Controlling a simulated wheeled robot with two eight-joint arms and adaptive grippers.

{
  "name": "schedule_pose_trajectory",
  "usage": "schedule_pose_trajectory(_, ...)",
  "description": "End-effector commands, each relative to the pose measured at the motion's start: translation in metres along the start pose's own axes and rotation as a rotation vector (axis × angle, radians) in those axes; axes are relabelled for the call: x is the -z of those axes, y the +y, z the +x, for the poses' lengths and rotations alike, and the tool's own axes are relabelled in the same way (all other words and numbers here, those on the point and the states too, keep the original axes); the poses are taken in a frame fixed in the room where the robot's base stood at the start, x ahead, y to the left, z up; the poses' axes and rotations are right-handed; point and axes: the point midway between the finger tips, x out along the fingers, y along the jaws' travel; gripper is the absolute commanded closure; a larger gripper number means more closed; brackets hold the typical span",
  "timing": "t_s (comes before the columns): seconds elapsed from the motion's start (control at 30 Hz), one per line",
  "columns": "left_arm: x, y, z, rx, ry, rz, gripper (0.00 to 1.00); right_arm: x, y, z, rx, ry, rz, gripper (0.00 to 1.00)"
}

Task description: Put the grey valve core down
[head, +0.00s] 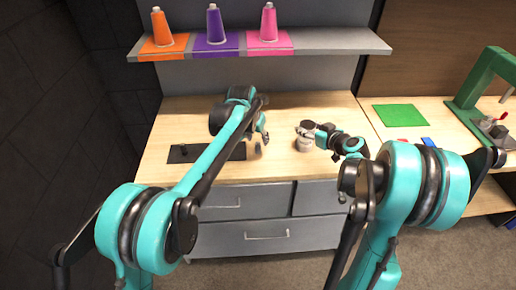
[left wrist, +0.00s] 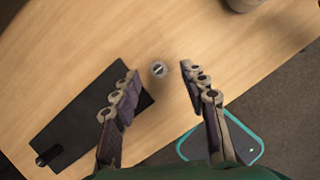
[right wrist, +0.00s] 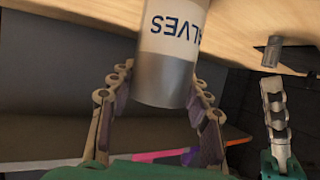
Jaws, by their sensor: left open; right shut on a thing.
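The grey valve core (left wrist: 158,69) appears as a small round top between the fingertips of my left gripper (left wrist: 159,72) in the left wrist view. In the right wrist view the valve core (right wrist: 272,50) is a small ridged cylinder, seemingly upright on the wooden table, just beyond the left finger. My left gripper (head: 262,134) is open, with a gap on both sides of the core. My right gripper (right wrist: 160,80) is shut on a white and grey tin (right wrist: 168,55) lettered "VALVES"; the tin (head: 304,146) also shows in the head view, on or just above the table.
A dark mat (left wrist: 85,115) with a small dark piece (left wrist: 45,157) lies left of the core. A shelf (head: 340,41) above holds orange, purple and pink cones. A green mat (head: 400,115) and green press (head: 480,80) are at right. Wood is bare behind the grippers.

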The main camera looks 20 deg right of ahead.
Motion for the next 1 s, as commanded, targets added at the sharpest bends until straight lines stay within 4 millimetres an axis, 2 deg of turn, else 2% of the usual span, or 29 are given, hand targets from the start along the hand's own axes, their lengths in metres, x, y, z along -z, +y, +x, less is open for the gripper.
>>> schedule_pose_trajectory(0.17,0.002,0.001,0.011,0.0,0.0,0.0,0.56,0.0,0.0,0.0,-0.001,-0.001,-0.001,0.84)
schedule_pose_trajectory(0.43,0.005,0.003,0.05,0.0,0.0,0.001,0.56,0.0,0.0,0.0,0.0,0.0,-0.001,0.84)
schedule_pose_trajectory(0.67,0.005,0.003,0.055,0.0,0.0,0.001,0.56,0.0,0.0,0.0,0.0,-0.001,-0.001,0.84)
schedule_pose_trajectory(0.7,0.005,0.003,0.055,0.0,0.0,0.001,0.59,0.0,0.0,0.0,0.0,-0.001,-0.001,0.84)
schedule_pose_trajectory(0.87,0.005,0.003,0.055,0.0,0.0,0.001,1.0,0.0,0.0,0.0,0.0,-0.001,-0.001,0.84)
schedule_pose_trajectory(1.0,0.005,0.003,0.054,0.0,0.0,0.001,1.0,0.0,0.0,0.0,0.0,-0.001,-0.001,0.84)
